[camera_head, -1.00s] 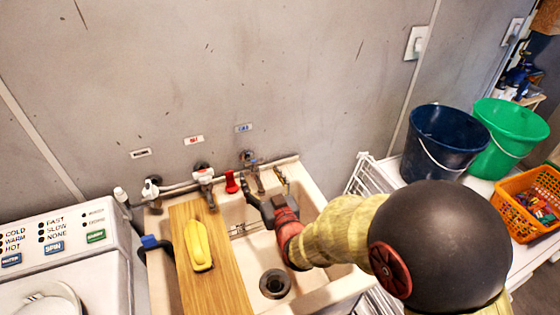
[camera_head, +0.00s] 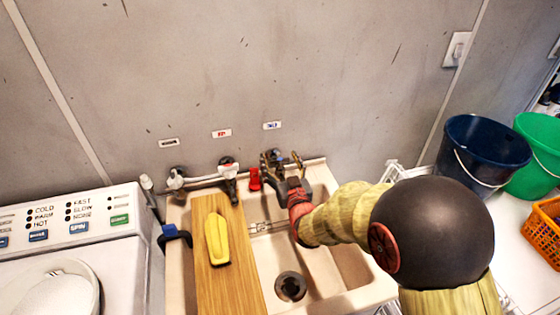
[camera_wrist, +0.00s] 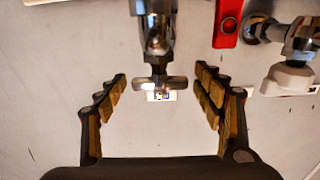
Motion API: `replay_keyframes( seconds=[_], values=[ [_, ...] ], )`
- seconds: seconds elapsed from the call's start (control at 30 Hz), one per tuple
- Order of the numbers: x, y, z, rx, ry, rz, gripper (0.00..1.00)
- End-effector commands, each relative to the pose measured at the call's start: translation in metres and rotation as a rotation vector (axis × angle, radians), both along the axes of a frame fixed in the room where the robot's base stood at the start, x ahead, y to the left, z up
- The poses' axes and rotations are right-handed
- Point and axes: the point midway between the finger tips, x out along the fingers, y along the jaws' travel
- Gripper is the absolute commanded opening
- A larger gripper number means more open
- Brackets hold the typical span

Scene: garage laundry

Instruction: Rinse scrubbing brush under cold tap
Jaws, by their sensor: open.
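A long yellow object (camera_head: 217,239), which looks like the scrubbing brush, lies on a wooden board (camera_head: 228,285) across the left part of the sink (camera_head: 345,268). The cold tap, under the blue-lettered label (camera_head: 271,125), is partly hidden by my gripper (camera_head: 274,163) in the head view. In the wrist view, the tap's metal cross handle (camera_wrist: 160,83) shows between the spread fingers of my gripper (camera_wrist: 162,76). The gripper is open and empty. I see a gap on both sides of the handle, but cannot judge its depth. No running water shows.
A red item (camera_head: 254,178) stands just left of the cold tap, with another tap (camera_head: 229,170) beyond it. A washing machine (camera_head: 120,245) is at left. A blue bucket (camera_head: 480,155), a green bucket (camera_head: 537,150) and an orange basket (camera_head: 545,232) are at right.

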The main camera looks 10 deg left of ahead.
Motion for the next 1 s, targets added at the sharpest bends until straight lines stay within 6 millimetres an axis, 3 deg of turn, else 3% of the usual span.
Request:
replay_keyframes(
  seconds=[0.17,0.87,1.0],
  values=[
    [-0.0002,-0.0001,0.0001,0.0,0.0,0.0,0.64],
    [-0.0003,-0.0001,0.0,0.0,0.0,0.0,0.24],
    [0.0,-0.0003,-0.0001,0.0,-0.001,0.009,0.24]
  ],
)
